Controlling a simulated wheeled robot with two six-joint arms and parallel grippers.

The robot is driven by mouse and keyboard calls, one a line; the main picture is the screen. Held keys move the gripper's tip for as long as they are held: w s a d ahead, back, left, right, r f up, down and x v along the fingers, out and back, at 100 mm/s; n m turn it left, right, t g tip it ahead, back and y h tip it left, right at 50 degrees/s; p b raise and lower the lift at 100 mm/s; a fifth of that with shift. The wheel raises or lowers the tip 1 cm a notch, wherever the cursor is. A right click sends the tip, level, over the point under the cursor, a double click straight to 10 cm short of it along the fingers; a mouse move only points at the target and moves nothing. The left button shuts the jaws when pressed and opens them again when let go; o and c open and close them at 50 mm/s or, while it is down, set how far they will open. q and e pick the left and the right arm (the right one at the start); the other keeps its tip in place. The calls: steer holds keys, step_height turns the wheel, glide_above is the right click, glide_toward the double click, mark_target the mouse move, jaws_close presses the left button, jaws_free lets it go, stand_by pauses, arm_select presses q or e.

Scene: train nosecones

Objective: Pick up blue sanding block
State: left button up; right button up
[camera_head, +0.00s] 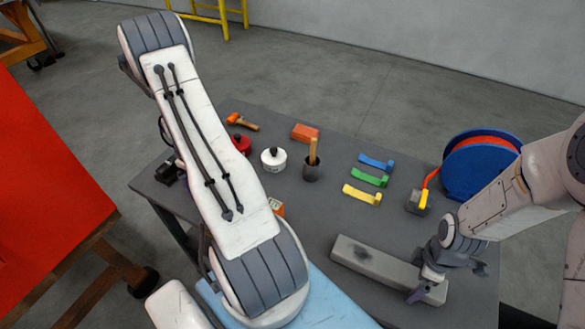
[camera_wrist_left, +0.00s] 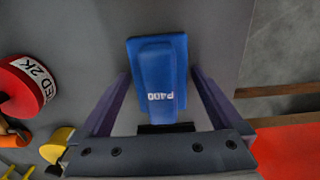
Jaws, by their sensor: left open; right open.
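The blue sanding block (camera_wrist_left: 160,75), marked P400, lies on the dark grey tabletop in the left wrist view. My left gripper (camera_wrist_left: 158,88) is open, with one finger on each side of the block. Gaps show between the fingers and the block, and nothing is gripped.
A red tin (camera_wrist_left: 22,88) lies left of the block. The table also holds a white tin (camera_head: 273,160), a cup with a wooden stick (camera_head: 311,171), an orange block (camera_head: 304,132), coloured clips (camera_head: 368,178) and a blue reel (camera_head: 470,172). Bare tabletop surrounds the sanding block.

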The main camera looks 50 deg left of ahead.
arm_select(q)
steer(key=c, duration=1.5)
step_height(320, 180, up, 10)
steer(key=shift+r, duration=0.1)
